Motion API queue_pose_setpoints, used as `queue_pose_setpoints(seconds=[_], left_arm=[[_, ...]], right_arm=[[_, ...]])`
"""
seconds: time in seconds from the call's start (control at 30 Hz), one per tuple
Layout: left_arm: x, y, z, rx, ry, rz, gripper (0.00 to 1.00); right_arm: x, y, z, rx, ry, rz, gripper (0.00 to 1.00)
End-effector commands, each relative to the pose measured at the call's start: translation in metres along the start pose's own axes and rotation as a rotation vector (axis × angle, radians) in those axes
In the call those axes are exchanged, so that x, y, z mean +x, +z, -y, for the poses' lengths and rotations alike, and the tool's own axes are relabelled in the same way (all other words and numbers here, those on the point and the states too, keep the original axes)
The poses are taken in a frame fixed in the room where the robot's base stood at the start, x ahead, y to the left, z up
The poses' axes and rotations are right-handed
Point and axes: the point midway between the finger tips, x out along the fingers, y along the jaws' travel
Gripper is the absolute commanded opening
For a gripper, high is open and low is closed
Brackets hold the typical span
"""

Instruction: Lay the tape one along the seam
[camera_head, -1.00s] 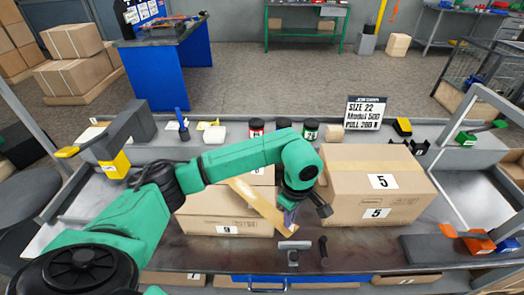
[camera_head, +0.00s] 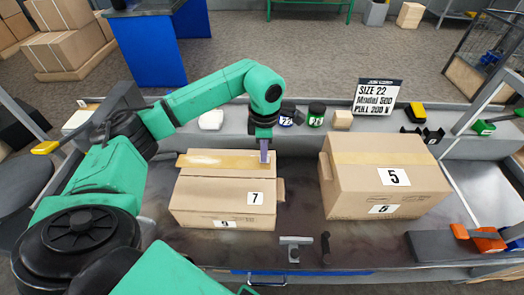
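A cardboard box (camera_head: 225,196) with a "7" label on top and another label on its front stands on the bench's dark work surface. A tan tape strip (camera_head: 215,161) runs left to right across the back part of its top; I cannot tell whether it is pressed flat. My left gripper (camera_head: 264,158) points down at the strip's right end, its narrow fingertips close to the box top. Its finger gap is too small to see, so I cannot tell whether it holds the strip. My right gripper is not in view.
A second box (camera_head: 380,188) labelled "5" stands to the right, with a tan strip along its top. Jars (camera_head: 316,114) and a "SIZE 22" sign (camera_head: 376,96) stand on the shelf behind. A small metal fixture (camera_head: 294,248) sits at the front. Dark surface is free between the boxes.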

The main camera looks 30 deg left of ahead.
Motion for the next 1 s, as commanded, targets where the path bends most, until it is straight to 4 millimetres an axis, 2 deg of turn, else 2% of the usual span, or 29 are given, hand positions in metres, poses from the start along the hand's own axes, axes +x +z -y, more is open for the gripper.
queue_pose_setpoints(seconds=[0.03,0.7,1.0], left_arm=[[0.008,-0.001,0.0,-0.001,-0.001,-0.002,0.0],[0.067,-0.001,0.0,0.001,-0.001,-0.002,0.0],[0.079,0.0,0.0,0.001,0.0,-0.001,0.0]], right_arm=[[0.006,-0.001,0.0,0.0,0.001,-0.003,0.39],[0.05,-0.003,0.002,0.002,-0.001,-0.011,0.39],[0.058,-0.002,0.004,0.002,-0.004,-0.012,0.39]])
